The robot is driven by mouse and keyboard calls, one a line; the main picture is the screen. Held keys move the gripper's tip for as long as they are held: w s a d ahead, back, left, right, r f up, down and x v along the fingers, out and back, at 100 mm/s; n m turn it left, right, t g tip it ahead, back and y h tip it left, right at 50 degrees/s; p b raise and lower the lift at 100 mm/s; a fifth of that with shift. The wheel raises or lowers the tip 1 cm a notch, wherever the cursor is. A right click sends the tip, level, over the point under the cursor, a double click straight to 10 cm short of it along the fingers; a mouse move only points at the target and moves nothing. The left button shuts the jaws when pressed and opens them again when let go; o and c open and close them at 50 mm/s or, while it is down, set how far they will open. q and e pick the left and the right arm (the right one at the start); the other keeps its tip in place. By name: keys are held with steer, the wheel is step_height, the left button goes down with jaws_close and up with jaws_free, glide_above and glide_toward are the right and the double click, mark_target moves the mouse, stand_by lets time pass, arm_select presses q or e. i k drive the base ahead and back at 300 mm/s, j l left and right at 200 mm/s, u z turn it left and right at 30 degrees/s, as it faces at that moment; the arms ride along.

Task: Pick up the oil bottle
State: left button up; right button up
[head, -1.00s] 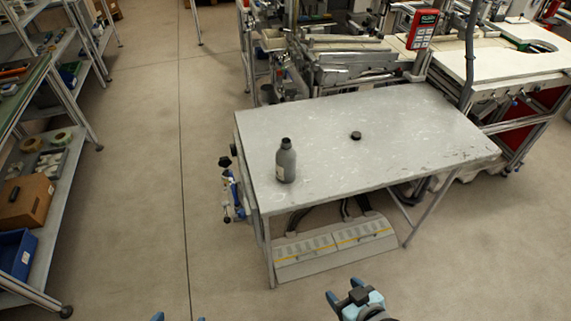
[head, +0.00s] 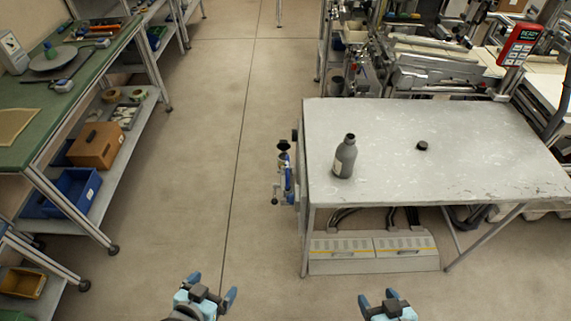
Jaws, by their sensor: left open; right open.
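The oil bottle (head: 345,158) is grey with a dark open neck and a pale label. It stands upright near the left end of the grey metal table (head: 440,155). A small black cap (head: 422,146) lies on the table to its right. My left gripper (head: 213,284) is open and empty, low in the head view, left of the table and over the floor. My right gripper (head: 378,297) is open and empty at the bottom edge, in front of the table. Both are well apart from the bottle.
A green-topped bench (head: 75,92) with shelves holding a cardboard box (head: 97,146) and a blue bin (head: 73,190) stands at left. Machinery (head: 430,70) is behind the table. A blue tool holder (head: 288,178) hangs on the table's left side. The aisle floor (head: 215,130) is free.

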mark_target(346, 152)
steer(key=i+j+z, duration=0.15)
steer(key=z, duration=0.15)
steer(key=i+j+z, duration=0.1)
steer(key=j+z, duration=0.5)
steer(key=i+j+z, duration=0.1)
steer(key=j, duration=0.45)
steer(key=i+j+z, duration=0.15)
steer(key=j, duration=1.85)
steer(key=i+z, duration=0.05)
steer(key=i, duration=0.05)
